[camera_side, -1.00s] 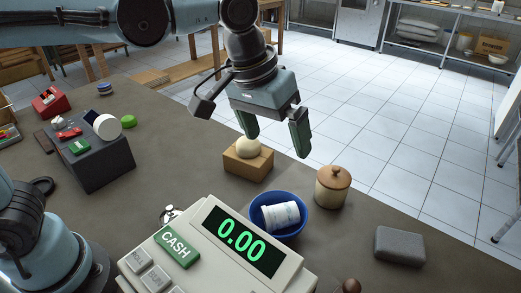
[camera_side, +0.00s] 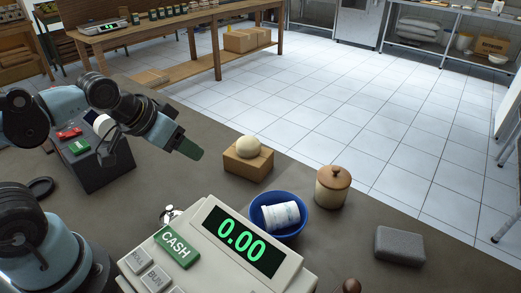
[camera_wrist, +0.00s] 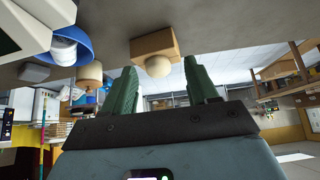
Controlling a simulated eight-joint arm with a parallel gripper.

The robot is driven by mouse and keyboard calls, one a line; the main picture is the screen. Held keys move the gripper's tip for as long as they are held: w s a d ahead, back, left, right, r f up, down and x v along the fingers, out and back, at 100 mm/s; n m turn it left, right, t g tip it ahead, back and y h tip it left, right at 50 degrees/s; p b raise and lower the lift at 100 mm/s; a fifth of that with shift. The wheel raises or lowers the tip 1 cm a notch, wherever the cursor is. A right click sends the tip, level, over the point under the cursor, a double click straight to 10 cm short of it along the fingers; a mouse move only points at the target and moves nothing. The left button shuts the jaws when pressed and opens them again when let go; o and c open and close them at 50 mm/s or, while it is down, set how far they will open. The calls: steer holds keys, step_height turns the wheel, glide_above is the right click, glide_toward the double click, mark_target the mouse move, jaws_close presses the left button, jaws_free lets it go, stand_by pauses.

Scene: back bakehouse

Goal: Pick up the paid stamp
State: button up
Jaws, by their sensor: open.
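I cannot tell for certain which thing is the paid stamp. A small red item (camera_side: 69,133) and a small green item (camera_side: 79,147) lie on top of a dark grey box (camera_side: 108,172) at the left of the counter in the side view; any lettering is too small to read. My gripper (camera_side: 187,149) is just right of that box, above the counter. In the wrist view my gripper (camera_wrist: 161,88) has its green fingers spread apart, with nothing held. My arm hides part of the box top.
A pale ball (camera_side: 248,146) sits on a tan block (camera_side: 247,167) right of my gripper. A blue bowl (camera_side: 291,236) holds a white tub (camera_side: 281,215). A lidded jar (camera_side: 331,188), grey block (camera_side: 399,245) and cash register (camera_side: 210,260) stand nearby. Counter between box and block is clear.

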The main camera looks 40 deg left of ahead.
steer(key=m+g+h, duration=1)
steer(key=m+g, duration=0.5)
steer(key=m, duration=1.4)
glide_above(352, 289)
steer(key=w+a, duration=0.3)
steer(key=w, duration=0.1)
step_height(352, 289, down, 2)
steer(key=f, duration=0.7)
steer(key=shift+s+a+f, duration=0.1)
steer(key=shift+s+a, duration=0.1)
steer(key=x, duration=0.5)
steer(key=shift+s, duration=0.1)
steer(key=c, duration=1.1)
